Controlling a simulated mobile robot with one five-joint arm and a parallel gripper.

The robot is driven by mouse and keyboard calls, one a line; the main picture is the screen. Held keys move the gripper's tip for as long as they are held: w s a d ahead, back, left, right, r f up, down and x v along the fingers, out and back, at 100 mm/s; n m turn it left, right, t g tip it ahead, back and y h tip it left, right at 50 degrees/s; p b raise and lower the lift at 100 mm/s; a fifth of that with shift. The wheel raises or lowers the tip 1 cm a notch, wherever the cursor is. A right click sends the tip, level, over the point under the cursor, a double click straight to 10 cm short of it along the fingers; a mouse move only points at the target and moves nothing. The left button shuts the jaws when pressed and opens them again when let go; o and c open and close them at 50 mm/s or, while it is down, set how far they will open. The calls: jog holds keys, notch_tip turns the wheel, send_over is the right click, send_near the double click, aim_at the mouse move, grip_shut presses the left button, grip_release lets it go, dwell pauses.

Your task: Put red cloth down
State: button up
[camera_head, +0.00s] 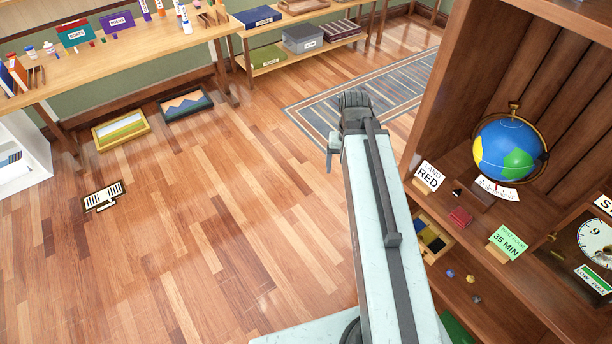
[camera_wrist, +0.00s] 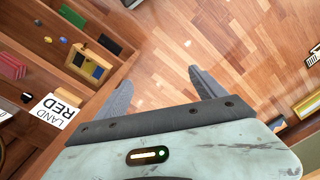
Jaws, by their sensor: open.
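A small red folded piece (camera_head: 460,217), which looks like the red cloth, lies on the bookcase shelf next to a globe stand. It also shows at the left edge of the wrist view (camera_wrist: 12,66). My gripper (camera_wrist: 158,78) is open, with bare floor visible between its two fingers and nothing held. In the head view my gripper (camera_head: 354,102) is at the far end of my arm, over the floor and rug edge, left of the bookcase and apart from the red piece.
The bookcase (camera_head: 450,60) holds a globe (camera_head: 508,148), a "LAND RED" card (camera_head: 429,176), a green "35 MIN" card (camera_head: 508,242) and a yellow tray (camera_head: 432,238). A long table (camera_head: 130,55) stands at the back left.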

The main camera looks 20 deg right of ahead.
jog(key=a+n, duration=0.4)
jog(key=a, duration=1)
jog(key=shift+w+a, duration=0.15)
jog(key=shift+a, duration=0.25)
jog(key=shift+f, duration=0.1)
